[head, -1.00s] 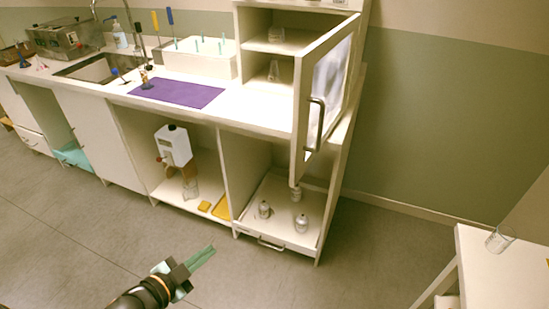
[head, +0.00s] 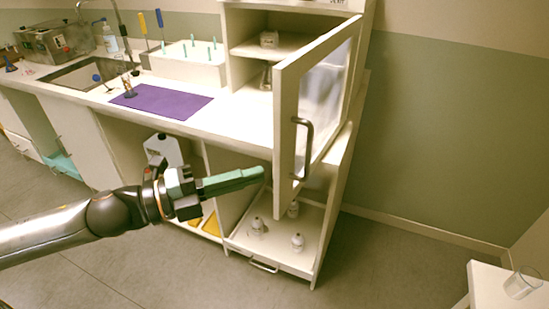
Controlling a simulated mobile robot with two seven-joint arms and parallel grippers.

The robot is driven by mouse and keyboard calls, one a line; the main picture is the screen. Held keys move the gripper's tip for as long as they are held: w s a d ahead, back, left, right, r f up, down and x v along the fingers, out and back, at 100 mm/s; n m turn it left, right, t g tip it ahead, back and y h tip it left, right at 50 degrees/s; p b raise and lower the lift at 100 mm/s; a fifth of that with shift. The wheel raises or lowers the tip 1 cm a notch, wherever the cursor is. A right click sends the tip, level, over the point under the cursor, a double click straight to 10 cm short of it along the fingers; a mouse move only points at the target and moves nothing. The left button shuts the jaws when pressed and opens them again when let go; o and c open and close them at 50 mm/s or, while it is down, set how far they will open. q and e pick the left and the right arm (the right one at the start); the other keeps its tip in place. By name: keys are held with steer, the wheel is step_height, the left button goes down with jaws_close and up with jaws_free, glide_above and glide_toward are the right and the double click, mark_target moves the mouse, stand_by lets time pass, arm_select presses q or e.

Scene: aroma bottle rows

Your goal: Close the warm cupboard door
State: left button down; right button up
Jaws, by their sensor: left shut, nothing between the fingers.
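The cupboard door (head: 287,122) has a white frame and a glass pane. It stands open at the right end of the counter, swung out toward me, with a curved metal handle (head: 307,150) on its near stile. The open cupboard (head: 243,70) behind it shows shelves with a small jar and another item. My left gripper (head: 262,174) has green fingers, which are shut and empty. Its tips are just left of the door's lower part in the picture; I cannot tell whether they touch it. My right gripper is out of view.
A pulled-out lower tray (head: 275,256) holds several small bottles below the door. A purple mat (head: 165,101), a white rack (head: 183,66) and a sink (head: 85,75) are on the counter. A white table (head: 490,285) with a glass beaker (head: 522,283) stands at bottom right.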

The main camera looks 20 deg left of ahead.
mark_target(275, 157)
arm_select(q)
steer(key=shift+w+d+p, duration=0.35)
steer(key=shift+w+p, duration=0.2)
steer(key=shift+w, duration=0.55)
steer(key=shift+w+d+p, duration=0.4)
steer(key=shift+w+p, duration=0.2)
steer(key=shift+w, duration=0.55)
steer(key=shift+w+d+p, duration=0.35)
steer(key=shift+w+p, duration=0.2)
steer(key=shift+w, duration=0.55)
steer(key=shift+a, duration=0.15)
